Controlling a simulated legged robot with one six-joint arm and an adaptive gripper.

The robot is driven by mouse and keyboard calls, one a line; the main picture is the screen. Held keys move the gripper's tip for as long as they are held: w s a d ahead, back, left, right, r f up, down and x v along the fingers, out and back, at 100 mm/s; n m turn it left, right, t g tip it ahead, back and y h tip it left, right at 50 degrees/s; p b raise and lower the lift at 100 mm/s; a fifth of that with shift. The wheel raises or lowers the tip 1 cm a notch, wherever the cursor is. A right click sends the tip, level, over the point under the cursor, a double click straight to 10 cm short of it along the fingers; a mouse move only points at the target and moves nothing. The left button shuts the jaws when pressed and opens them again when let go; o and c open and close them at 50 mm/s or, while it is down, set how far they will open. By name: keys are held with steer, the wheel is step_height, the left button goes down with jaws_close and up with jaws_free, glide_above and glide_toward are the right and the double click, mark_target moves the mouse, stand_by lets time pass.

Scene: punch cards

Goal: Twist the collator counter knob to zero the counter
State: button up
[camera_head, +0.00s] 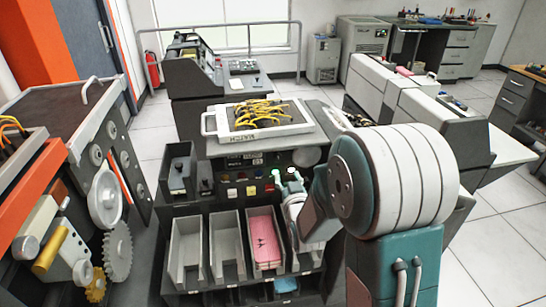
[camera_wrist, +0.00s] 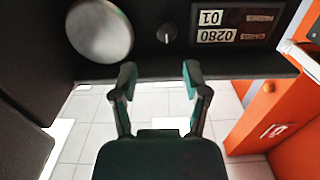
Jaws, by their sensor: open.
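The collator (camera_head: 330,130) stands in front of me with a dark control panel. In the wrist view a small dark round knob (camera_wrist: 167,37) with a light pointer line sits on the black panel. Right of it is the counter (camera_wrist: 217,36), with white number windows that seem to show 0280 and 01. My gripper (camera_wrist: 160,73) is open and empty. Its two fingers point at the panel, with the knob beyond the gap between their tips, apart from them.
A large silver disc (camera_wrist: 99,29) is left of the knob. Card bins (camera_head: 226,240) sit below the panel, one holding pink cards (camera_head: 263,243). A tray with yellow cables (camera_head: 260,113) lies on top. A geared machine (camera_head: 104,200) stands left.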

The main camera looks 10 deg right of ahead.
mark_target(278, 159)
steer(key=w, duration=0.6)
steer(key=shift+w+a+f, duration=0.15)
steer(key=shift+w+a, duration=0.1)
steer(key=shift+w, duration=0.05)
steer(key=shift+w+a, duration=0.35)
steer(key=shift+w, duration=0.45)
steer(key=shift+d, duration=0.15)
steer(key=shift+c, duration=0.6)
jaws_close()
